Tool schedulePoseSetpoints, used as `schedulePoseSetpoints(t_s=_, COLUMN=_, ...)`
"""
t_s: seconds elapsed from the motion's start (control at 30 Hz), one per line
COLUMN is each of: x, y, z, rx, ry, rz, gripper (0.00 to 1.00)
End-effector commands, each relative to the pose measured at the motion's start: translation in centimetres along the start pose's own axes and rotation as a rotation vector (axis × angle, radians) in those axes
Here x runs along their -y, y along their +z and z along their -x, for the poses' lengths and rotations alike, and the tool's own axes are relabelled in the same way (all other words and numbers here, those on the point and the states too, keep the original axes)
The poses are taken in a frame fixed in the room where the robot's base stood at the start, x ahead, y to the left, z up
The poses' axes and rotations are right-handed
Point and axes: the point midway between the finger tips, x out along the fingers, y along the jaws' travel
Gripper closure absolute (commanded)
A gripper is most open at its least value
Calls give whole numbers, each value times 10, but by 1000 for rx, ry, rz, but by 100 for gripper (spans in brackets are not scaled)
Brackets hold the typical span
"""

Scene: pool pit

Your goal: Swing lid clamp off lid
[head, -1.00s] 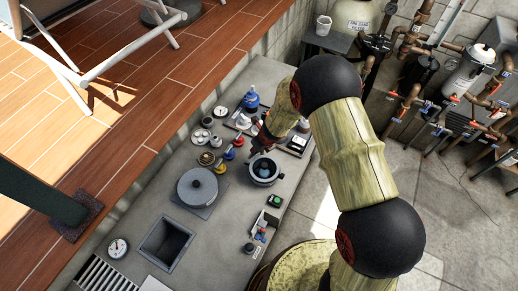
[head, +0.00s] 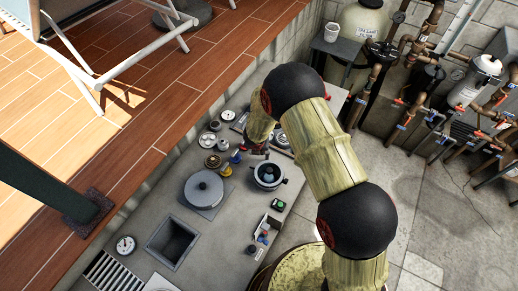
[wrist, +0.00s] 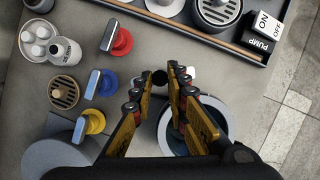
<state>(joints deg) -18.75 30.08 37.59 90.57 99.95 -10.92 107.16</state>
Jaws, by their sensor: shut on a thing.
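The round pot with a dark lid (head: 268,173) stands on the grey counter, just below my gripper in the head view. In the wrist view the pot's pale rim (wrist: 222,112) and dark blue-grey lid show partly behind my fingers. My gripper (wrist: 160,84) is shut on a small part at the pot's far edge, which appears to be the lid clamp (wrist: 160,76). A black knob and a pale end of this part show between and beside the fingertips. My fingers hide much of the clamp and lid. In the head view my gripper (head: 255,148) is small and partly hidden by my arm.
Red (wrist: 122,42), blue (wrist: 106,83) and yellow (wrist: 93,121) handled valves stand left of my gripper. A grey round lid (head: 204,187) and square opening (head: 172,243) lie further left. A pump switch (wrist: 265,32) and tray edge (wrist: 205,35) lie beyond.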

Motion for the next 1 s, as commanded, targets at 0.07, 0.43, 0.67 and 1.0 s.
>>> schedulePoseSetpoints(t_s=0.07, x=0, y=2, z=0, rx=1, ry=-5, rz=-11, gripper=100)
schedulePoseSetpoints(t_s=0.43, x=-1, y=2, z=0, rx=2, ry=-9, rz=-25, gripper=100)
schedulePoseSetpoints(t_s=0.67, x=-1, y=3, z=0, rx=2, ry=-9, rz=-25, gripper=78)
schedulePoseSetpoints(t_s=1.0, x=0, y=2, z=0, rx=1, ry=-10, rz=-24, gripper=66)
